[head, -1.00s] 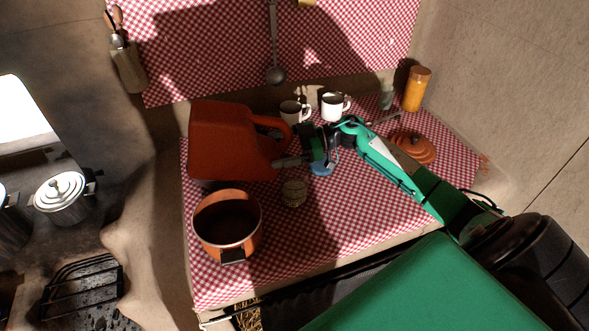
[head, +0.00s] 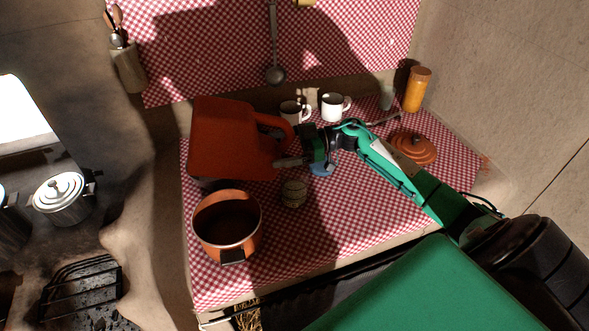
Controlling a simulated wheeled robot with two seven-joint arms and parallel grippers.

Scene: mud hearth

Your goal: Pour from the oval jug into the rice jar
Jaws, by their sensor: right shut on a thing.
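The oval jug (head: 232,142) is large and orange-red, with its loop handle on the right. My right gripper (head: 288,161) is shut on its handle side and holds it up over the back left of the checked cloth. I cannot see the jug's mouth or its contents. My left gripper is out of view.
An orange pot (head: 227,252) stands front left, close under the jug. Two white mugs (head: 332,107) stand behind my gripper. An orange lid (head: 413,147) and a yellow-orange canister (head: 417,89) are at the right. The cloth's front middle (head: 320,232) is clear.

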